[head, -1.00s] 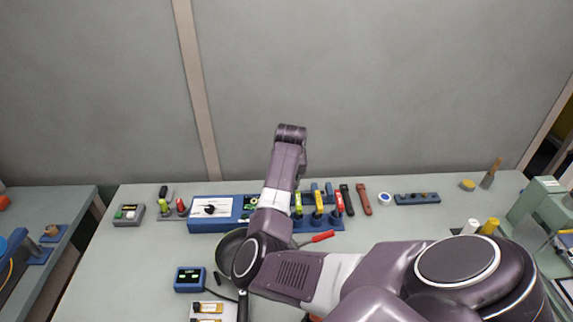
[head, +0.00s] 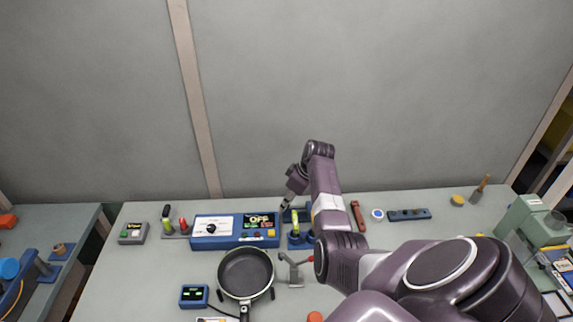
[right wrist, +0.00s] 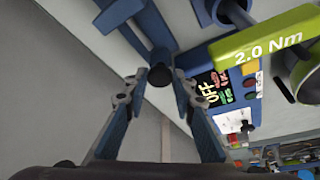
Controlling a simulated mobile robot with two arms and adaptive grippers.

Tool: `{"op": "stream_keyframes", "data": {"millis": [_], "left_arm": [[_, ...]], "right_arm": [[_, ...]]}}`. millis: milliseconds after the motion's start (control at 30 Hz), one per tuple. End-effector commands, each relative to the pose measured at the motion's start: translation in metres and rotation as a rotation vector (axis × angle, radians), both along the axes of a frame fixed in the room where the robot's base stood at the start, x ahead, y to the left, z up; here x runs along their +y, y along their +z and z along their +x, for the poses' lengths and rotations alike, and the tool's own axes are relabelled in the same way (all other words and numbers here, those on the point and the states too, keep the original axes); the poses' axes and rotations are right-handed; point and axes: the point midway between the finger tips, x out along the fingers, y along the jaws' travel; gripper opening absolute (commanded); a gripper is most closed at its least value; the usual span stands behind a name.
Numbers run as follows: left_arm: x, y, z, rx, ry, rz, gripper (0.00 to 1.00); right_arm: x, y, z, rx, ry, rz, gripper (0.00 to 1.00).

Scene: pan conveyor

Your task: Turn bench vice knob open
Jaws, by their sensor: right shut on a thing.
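My right gripper (head: 287,204) reaches down to the blue bench vice (head: 299,212) at the back of the bench, left of my forearm. In the right wrist view, its two fingers (right wrist: 160,82) are shut on a small dark round knob (right wrist: 160,75) at the vice. The blue vice frame (right wrist: 150,22) shows just beyond the knob. In the head view the knob is too small to make out, and my arm hides part of the surroundings. My left gripper is not in view.
A yellow-green torque driver marked 2.0 Nm (right wrist: 272,42) stands close beside the vice. A blue panel reading OFF (head: 237,231) lies to its left. A black pan (head: 245,272) and a grey metal clamp-like part (head: 290,270) are nearer the front.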

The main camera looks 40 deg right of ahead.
Motion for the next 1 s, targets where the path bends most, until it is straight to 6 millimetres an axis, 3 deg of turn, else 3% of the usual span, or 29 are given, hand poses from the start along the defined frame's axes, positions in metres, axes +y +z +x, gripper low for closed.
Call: {"op": "stream_keyframes", "data": {"millis": [367, 1000], "left_arm": [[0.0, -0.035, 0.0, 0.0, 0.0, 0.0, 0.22], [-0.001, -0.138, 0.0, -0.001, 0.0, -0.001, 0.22]], "right_arm": [[-0.006, -0.004, 0.002, -0.002, 0.356, -0.004, 0.0], [-0.007, -0.006, 0.007, -0.007, 0.867, -0.002, 0.0]]}}
